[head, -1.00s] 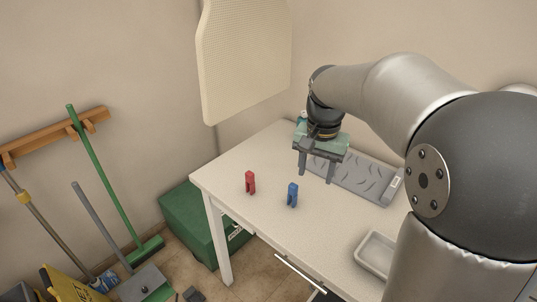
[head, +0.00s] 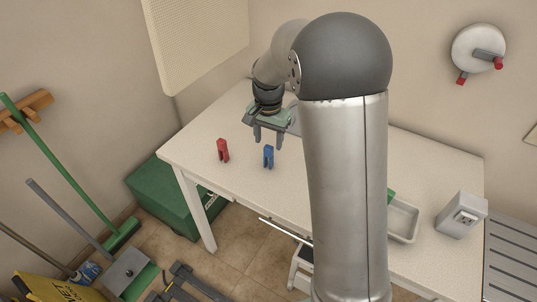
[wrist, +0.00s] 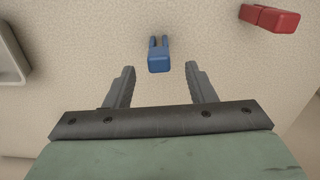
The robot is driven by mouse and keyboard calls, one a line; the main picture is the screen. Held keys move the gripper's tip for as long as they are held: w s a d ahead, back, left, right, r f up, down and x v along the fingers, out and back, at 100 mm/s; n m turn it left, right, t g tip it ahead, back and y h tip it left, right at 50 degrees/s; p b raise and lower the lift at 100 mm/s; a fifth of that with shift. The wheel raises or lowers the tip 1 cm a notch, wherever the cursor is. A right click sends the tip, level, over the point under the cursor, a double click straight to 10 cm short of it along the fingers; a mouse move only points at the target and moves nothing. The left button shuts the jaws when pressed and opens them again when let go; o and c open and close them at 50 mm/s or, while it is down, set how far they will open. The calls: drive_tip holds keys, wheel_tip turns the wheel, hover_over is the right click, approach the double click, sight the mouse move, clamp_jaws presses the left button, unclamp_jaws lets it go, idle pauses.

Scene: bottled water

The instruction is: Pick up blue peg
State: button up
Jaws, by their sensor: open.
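The blue peg (head: 268,157) stands upright on the white table, with two prongs, near the table's front edge. In the wrist view the blue peg (wrist: 159,57) shows ahead of my gripper's fingertips, roughly centred between them. My gripper (head: 268,134) is open and empty, fingers pointing down, above and just behind the blue peg. In the wrist view my gripper's fingers (wrist: 160,72) are spread apart, and neither touches the peg.
A red peg (head: 223,151) stands to the left of the blue peg, also in the wrist view (wrist: 270,18). The white table (head: 240,179) is clear around the pegs.

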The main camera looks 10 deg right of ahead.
sight(268, 147)
drive_tip(key=shift+s+f+p, duration=0.1)
drive_tip(key=shift+f+p, duration=0.5)
drive_tip(key=shift+f, duration=2.1)
drive_tip(key=c, duration=1)
